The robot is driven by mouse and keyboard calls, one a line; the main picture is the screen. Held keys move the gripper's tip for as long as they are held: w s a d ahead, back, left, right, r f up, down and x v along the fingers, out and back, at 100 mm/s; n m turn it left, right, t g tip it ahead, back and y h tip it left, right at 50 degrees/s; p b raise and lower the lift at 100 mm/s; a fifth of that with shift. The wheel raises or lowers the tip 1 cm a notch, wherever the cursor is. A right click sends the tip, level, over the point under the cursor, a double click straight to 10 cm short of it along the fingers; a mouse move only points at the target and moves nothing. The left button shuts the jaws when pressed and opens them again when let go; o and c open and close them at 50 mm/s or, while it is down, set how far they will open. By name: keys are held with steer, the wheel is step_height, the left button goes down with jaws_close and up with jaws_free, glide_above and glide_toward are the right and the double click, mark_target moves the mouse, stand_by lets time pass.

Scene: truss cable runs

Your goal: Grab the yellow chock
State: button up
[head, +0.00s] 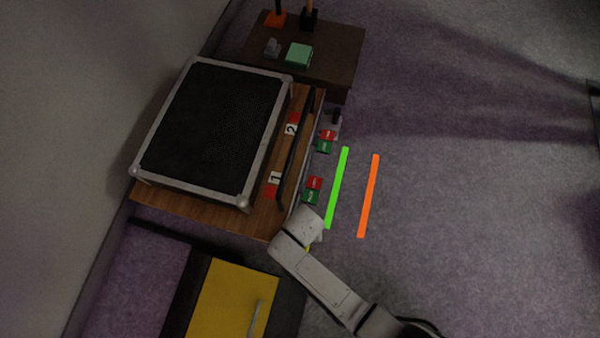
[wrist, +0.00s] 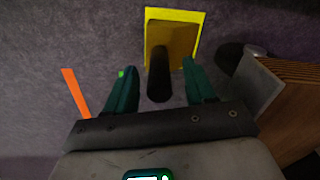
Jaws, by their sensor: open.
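The yellow chock (wrist: 181,38) is a dull yellow block at the top middle of the wrist view, with a bright yellow border around it. A dark round handle (wrist: 160,82) sticks out from it toward me. My gripper (wrist: 161,66) is open, and its two teal fingers stand on either side of the handle, with a gap on each side. In the head view my arm hides most of this spot; only a small yellow sliver (head: 308,248) shows beside the arm. My fingers are hidden there.
A wooden bench (head: 160,203) carries a black metal-framed case (head: 210,130). Its wooden side (wrist: 285,100) is close on the right in the wrist view. A yellow panel (head: 230,300) lies below the bench. Green (head: 337,188) and orange (head: 368,195) strips mark the open carpet right of it.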

jaws_close()
stand_by(0.3)
stand_by(1.0)
